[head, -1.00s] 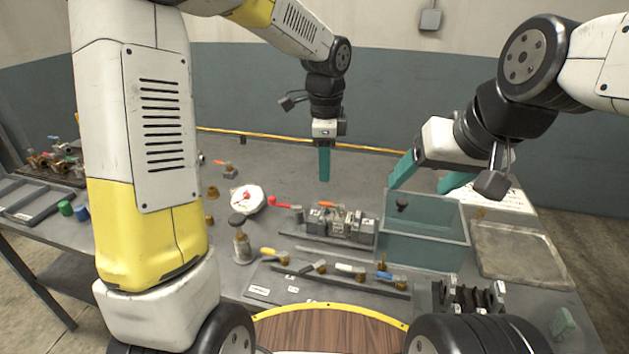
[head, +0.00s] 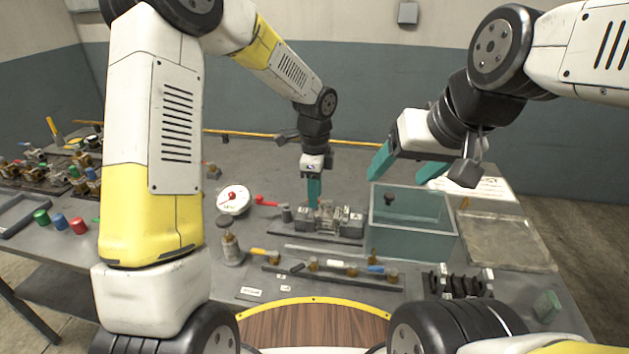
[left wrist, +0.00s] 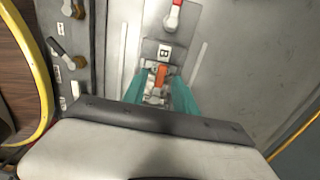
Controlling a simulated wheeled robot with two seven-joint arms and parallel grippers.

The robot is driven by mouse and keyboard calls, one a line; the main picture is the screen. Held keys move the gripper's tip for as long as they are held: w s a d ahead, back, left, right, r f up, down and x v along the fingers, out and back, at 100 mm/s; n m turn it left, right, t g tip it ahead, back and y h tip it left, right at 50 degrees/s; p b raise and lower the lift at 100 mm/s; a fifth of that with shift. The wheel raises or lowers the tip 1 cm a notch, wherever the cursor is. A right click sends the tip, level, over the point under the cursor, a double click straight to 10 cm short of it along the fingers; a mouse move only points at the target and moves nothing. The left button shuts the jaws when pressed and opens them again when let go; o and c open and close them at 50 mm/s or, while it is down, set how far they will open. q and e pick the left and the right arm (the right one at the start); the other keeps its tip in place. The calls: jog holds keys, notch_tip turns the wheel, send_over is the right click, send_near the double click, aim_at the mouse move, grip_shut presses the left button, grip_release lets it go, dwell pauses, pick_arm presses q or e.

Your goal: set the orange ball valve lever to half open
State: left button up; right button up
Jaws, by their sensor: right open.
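An orange lever (left wrist: 161,75) shows in the left wrist view on a grey metal fixture marked B. In the head view this fixture (head: 345,222) stands mid-bench, and my left gripper partly hides it. My left gripper (head: 314,203) points down at the fixture. In the left wrist view its teal fingers (left wrist: 160,88) are apart, one on each side of the orange lever. Whether they touch it I cannot tell. The lever's exact angle is unclear. My right gripper (head: 408,168) is open and empty above the teal bin.
The clear teal bin (head: 420,240) stands just right of the fixture. A red-handled valve (head: 270,202) and a round white gauge (head: 233,199) are to its left. A row of small coloured-handle valves (head: 345,269) lies in front. A grey tray (head: 505,240) is at right.

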pick_arm(q)
grip_shut()
jog(key=shift+s+n, duration=0.1)
jog(key=shift+n, duration=0.3)
jog(key=n, duration=0.1)
jog(key=s+n, duration=0.1)
jog(key=n, duration=0.1)
jog(key=shift+r, duration=0.1)
jog(key=n, duration=0.1)
jog(key=s+n, duration=0.1)
jog(key=n, duration=0.2)
jog(key=shift+s+d+n, duration=0.25)
jog(key=shift+n, duration=0.15)
dwell(0.3)
grip_release()
